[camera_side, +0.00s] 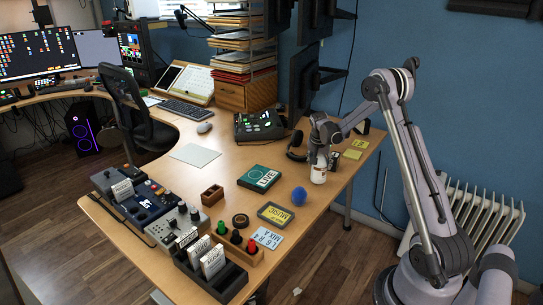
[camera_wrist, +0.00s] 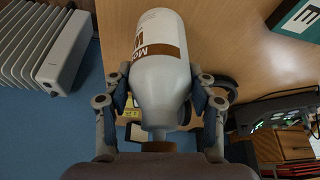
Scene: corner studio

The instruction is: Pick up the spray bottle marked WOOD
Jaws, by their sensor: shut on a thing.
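The spray bottle shows in the side view as a small white bottle (camera_side: 318,174) with a brown band, near the table's right edge. In the wrist view the bottle (camera_wrist: 162,78) is large, white and grey, with a brown label bearing partly visible, upside-down letters that fit WOOD. My gripper (camera_side: 319,159) comes down over its top. In the wrist view my gripper (camera_wrist: 162,98) has a finger on each side of the bottle and is shut on it. The bottle looks upright; I cannot tell whether its base touches the table. Its top is mostly hidden by my gripper.
Black headphones (camera_side: 296,146) lie just left of my gripper, with a desk phone (camera_side: 259,126) beyond. A blue ball (camera_side: 299,196), a teal LIVE box (camera_side: 258,178) and a MUSIC sign (camera_side: 275,214) lie nearby on the left. Yellow notes (camera_side: 353,154) lie to the right. A radiator (camera_wrist: 48,42) stands off the table.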

